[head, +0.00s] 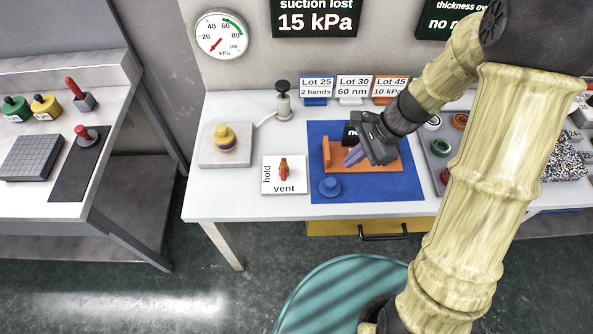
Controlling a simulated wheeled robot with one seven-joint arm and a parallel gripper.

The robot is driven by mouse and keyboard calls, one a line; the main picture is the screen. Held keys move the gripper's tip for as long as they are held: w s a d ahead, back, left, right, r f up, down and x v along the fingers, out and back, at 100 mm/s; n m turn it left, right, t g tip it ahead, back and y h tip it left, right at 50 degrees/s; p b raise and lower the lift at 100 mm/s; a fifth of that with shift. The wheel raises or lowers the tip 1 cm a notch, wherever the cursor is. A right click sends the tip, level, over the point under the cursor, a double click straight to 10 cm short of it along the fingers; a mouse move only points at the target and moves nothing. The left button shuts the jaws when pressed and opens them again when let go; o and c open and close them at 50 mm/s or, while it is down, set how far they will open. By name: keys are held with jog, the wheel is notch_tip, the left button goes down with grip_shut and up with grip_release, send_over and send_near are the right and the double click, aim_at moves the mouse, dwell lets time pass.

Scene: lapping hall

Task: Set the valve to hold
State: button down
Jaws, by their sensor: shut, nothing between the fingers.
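The valve is a small red and tan handle (284,169) on a white plate (272,187) marked "hold" along its left edge and "vent" along its front edge. The handle stands near the middle of the plate; its long side runs roughly front to back, toward the "vent" word. My gripper (352,158) is to the right of the valve, over the blue mat (390,192) and an orange fixture (330,155). Its fingers are shut and empty, apart from the valve. The gripper hides part of the fixture and a small black display.
A yellow knobbed piece (225,138) sits on a pad to the left. A gauge (222,35) reads near its low end; a screen (315,18) says "suction lost 15 kPa". Lot cards (353,86) stand behind.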

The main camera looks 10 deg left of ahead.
aim_at(284, 170)
jog(key=w+a+m, duration=0.1)
jog(key=a+f+m+y, duration=0.1)
jog(key=w+a+m+y, duration=0.1)
jog(key=a, duration=0.1)
jog(key=shift+w+f, duration=0.25)
jog(key=shift+w, duration=0.05)
jog(key=shift+f, duration=0.1)
jog(key=x, duration=0.9)
jog(key=shift+s+a+f, duration=0.15)
jog(key=shift+a+f, duration=0.05)
jog(key=shift+f, duration=0.05)
jog(key=shift+s+a+f, duration=0.15)
jog(key=shift+a, duration=0.5)
jog(key=shift+s+a+f, duration=0.15)
jog(key=shift+a, duration=0.5)
jog(key=shift+s+a+f, duration=0.1)
jog(key=shift+a+f, duration=0.05)
jog(key=shift+a, duration=0.5)
